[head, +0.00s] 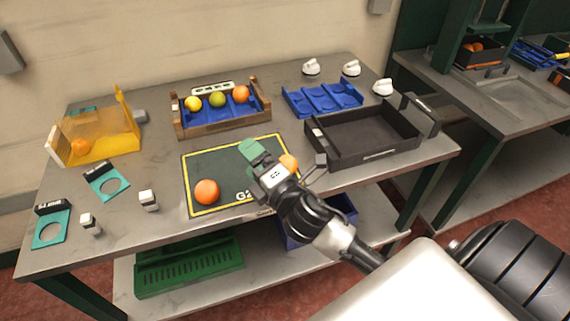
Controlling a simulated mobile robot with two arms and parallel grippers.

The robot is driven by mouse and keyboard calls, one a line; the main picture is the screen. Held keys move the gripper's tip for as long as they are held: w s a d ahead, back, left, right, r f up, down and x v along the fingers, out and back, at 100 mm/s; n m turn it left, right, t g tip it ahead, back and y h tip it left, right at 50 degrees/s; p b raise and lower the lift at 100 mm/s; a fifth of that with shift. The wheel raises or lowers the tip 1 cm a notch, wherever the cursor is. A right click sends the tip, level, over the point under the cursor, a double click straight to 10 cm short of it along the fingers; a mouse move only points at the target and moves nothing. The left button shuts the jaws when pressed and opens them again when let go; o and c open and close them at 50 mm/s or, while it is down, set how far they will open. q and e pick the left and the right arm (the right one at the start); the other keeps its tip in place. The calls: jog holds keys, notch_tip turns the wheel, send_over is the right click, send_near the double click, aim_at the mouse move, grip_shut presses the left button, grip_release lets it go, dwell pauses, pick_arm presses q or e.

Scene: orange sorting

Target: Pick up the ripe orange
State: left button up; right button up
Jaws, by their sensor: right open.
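On the dark mat (213,161) with a yellow border lie two orange-coloured fruits. One orange (207,192) sits in full view at the mat's front left. The other orange (289,162) is at the mat's right side, partly hidden by my right gripper. My right gripper (284,159) is open over the mat's right part, its fingers spread either side of that second orange. I cannot tell whether it touches the fruit. My left gripper is not in view.
A wooden crate (222,123) behind the mat holds yellow, green and orange fruit. A yellow bin (112,142) with an orange (80,146) stands left. A black tray (365,140) and blue tray (322,99) are right. Teal stands (50,232) and small white-topped blocks (148,200) stand front left.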

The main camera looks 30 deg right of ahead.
jog(key=w+a+r+n+g+y, duration=0.1)
jog(key=a+r+n+g+y, duration=0.15)
jog(key=n+y, duration=0.5)
jog(key=w+a+r+n+g+y, duration=0.1)
jog(key=a+r+n+y, duration=0.25)
jog(key=n, duration=0.75)
jog(key=n+g+h, duration=1.1)
jog(key=n+g, duration=0.3)
jog(key=n, duration=1.2)
send_near(290, 158)
jog(key=x, duration=0.4)
jog(key=p+x, duration=0.1)
jog(key=shift+w+a+f, duration=0.25)
jog(key=shift+a+f, duration=0.05)
jog(key=shift+a, duration=0.1)
jog(key=shift+f+p, duration=0.45)
jog(key=shift+f, duration=0.15)
jog(key=p+x, duration=0.1)
jog(key=x, duration=0.2)
jog(key=shift+d+f, duration=0.1)
jog(key=shift+f, duration=0.6)
jog(key=shift+c, duration=0.3)
